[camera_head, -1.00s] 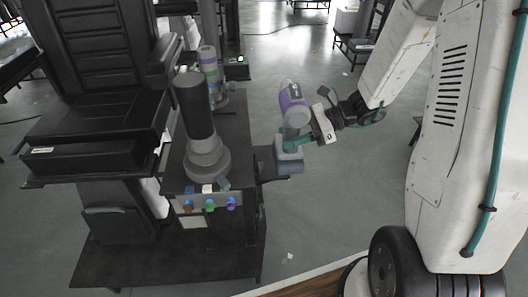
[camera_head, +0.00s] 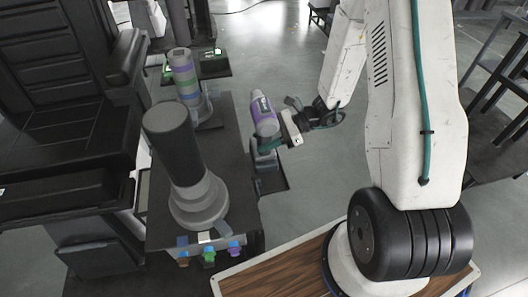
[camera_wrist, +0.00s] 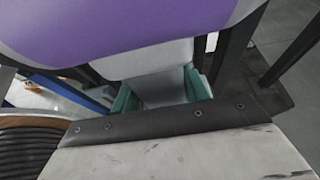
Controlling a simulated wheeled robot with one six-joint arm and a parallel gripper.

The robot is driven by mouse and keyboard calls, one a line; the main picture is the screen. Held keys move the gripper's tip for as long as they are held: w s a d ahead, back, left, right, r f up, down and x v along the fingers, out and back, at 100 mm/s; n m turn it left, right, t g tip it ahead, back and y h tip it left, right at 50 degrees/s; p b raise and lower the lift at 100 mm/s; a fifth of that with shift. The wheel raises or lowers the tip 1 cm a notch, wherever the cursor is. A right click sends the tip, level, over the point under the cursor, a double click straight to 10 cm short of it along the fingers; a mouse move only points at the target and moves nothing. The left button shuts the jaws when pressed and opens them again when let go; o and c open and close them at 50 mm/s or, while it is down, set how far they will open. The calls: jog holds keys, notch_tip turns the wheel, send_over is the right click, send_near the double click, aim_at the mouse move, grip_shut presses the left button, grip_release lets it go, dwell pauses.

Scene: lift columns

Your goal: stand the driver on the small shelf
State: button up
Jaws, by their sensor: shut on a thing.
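The driver (camera_head: 263,117), purple and grey with a block-shaped foot, is upright or slightly tilted in my gripper (camera_head: 269,146). In the wrist view the purple body of the driver (camera_wrist: 130,28) fills the top, and the teal fingers of my gripper (camera_wrist: 162,88) are shut on either side of its grey handle. The small shelf (camera_head: 280,184) is a dark plate at the right side of the dark cabinet. The driver's foot appears over or beside this shelf; I cannot tell whether it touches. The foot is mostly hidden in the wrist view.
A lift column with a black top (camera_head: 173,145) stands on the cabinet (camera_head: 232,150), left of the driver. A striped column (camera_head: 183,75) stands farther back. Coloured knobs (camera_head: 209,254) line the cabinet's front. A black chair (camera_head: 60,110) is at left. Open floor lies right of the shelf.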

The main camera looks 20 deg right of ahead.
jog(key=shift+f, duration=2.65)
jog(key=shift+f, duration=0.1)
jog(key=o, duration=1.4)
